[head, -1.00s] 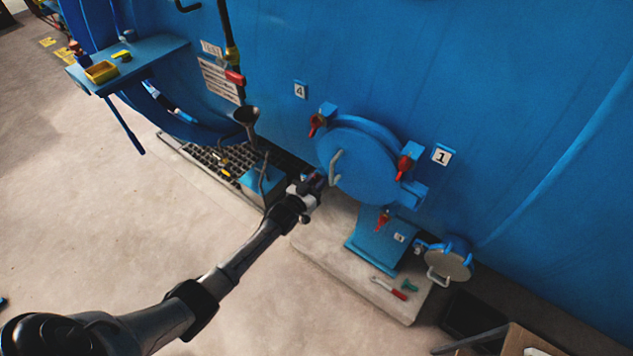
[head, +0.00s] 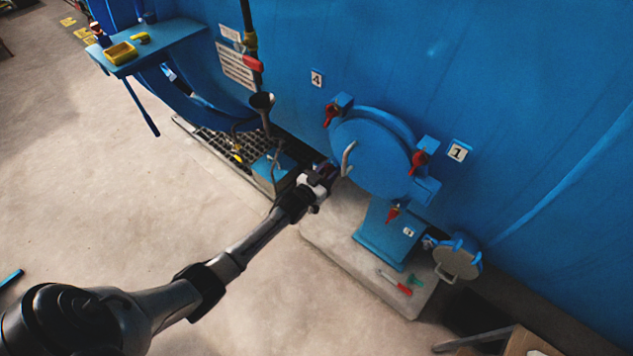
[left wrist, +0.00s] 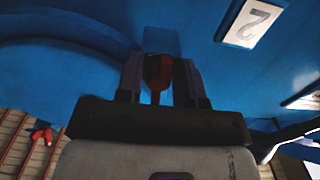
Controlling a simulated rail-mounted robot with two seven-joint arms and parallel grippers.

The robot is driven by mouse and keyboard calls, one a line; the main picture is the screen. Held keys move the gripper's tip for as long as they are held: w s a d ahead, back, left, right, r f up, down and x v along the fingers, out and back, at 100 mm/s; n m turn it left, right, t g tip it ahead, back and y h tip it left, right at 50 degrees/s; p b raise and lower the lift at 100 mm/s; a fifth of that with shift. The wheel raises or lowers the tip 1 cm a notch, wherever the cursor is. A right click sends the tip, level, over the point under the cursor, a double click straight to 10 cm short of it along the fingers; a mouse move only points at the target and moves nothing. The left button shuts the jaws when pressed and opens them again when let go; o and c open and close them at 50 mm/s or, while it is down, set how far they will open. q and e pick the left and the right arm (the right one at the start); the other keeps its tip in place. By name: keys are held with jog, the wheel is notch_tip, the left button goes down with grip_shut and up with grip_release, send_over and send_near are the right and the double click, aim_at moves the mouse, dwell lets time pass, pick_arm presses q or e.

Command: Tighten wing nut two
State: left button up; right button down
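The round blue hatch (head: 372,150) stands low on the big blue vessel. My left gripper (head: 328,174) is at the hatch's lower left edge, left of its curved handle (head: 348,158). In the left wrist view a red wing nut (left wrist: 158,72) sits between the two fingertips (left wrist: 159,80), against a blue lug. A label with a 2 (left wrist: 250,22) is on the vessel beside it. The fingers flank the nut closely and appear shut on it. In the head view this nut is mostly hidden by my gripper. My right gripper is not in view.
Other red wing nuts show at the hatch's upper left (head: 331,112), right (head: 419,160) and bottom (head: 393,212). A small round cover (head: 457,260) is at lower right. Red and green tools (head: 404,287) lie on the plinth. A blue box (head: 272,172) stands near my gripper.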

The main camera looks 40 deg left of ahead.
pick_arm(q)
jog(key=s+p, duration=0.1)
jog(key=s, duration=1.2)
jog(key=shift+s+d, duration=0.2)
jog(key=shift+d, duration=0.1)
